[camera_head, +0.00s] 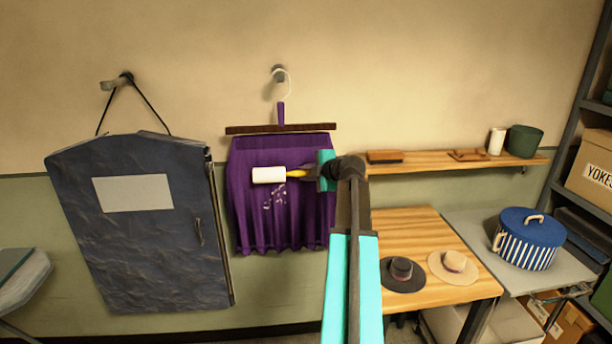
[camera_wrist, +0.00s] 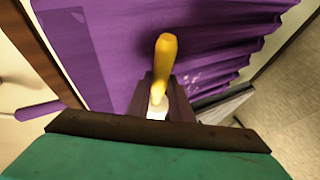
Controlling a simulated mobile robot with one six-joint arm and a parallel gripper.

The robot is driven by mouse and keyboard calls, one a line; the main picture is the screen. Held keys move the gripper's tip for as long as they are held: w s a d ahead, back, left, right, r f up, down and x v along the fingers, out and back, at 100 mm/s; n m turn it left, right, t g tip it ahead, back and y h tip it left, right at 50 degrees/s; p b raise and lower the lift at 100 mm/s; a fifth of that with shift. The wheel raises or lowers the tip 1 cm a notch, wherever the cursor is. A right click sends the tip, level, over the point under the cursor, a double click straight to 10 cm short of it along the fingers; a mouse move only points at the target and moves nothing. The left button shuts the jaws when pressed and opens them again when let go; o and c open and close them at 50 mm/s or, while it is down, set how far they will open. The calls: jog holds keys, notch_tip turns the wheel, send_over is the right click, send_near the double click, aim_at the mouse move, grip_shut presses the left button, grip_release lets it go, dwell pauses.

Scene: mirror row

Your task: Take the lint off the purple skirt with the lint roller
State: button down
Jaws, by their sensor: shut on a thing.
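The purple skirt (camera_head: 260,225) hangs on the wall from a hanger with a dark bar (camera_head: 250,129) and a white hook. Pale lint flecks (camera_head: 275,196) lie on the skirt around its middle; some also show in the wrist view (camera_wrist: 200,85). My gripper (camera_head: 318,172) is shut on the lint roller's yellow handle (camera_wrist: 166,60). The roller's white head (camera_head: 268,175) points left, in front of the skirt and just above the flecks. I cannot tell whether the head touches the cloth. In the wrist view the head is mostly hidden.
A dark garment bag (camera_head: 140,250) hangs left of the skirt. To the right, a wooden shelf (camera_head: 440,163) holds a brush (camera_head: 385,156), a white roll (camera_head: 496,141) and a green pot (camera_head: 525,141). Below, a wooden table (camera_head: 430,230) carries two hats. A striped hat box (camera_head: 527,240) stands further right.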

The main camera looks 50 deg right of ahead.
jog(key=shift+w+d+r+b, duration=0.1)
jog(key=shift+w+d+b, duration=0.45)
jog(key=shift+w, duration=0.1)
dwell(1.0)
jog(key=shift+f, duration=0.2)
jog(key=shift+f+b, duration=1.1)
jog(key=shift+b, duration=0.4)
jog(key=shift+f+b, duration=1.15)
jog(key=shift+b, duration=0.3)
jog(key=shift+f+b, duration=1.25)
jog(key=shift+b, duration=0.15)
jog(key=shift+f, duration=0.15)
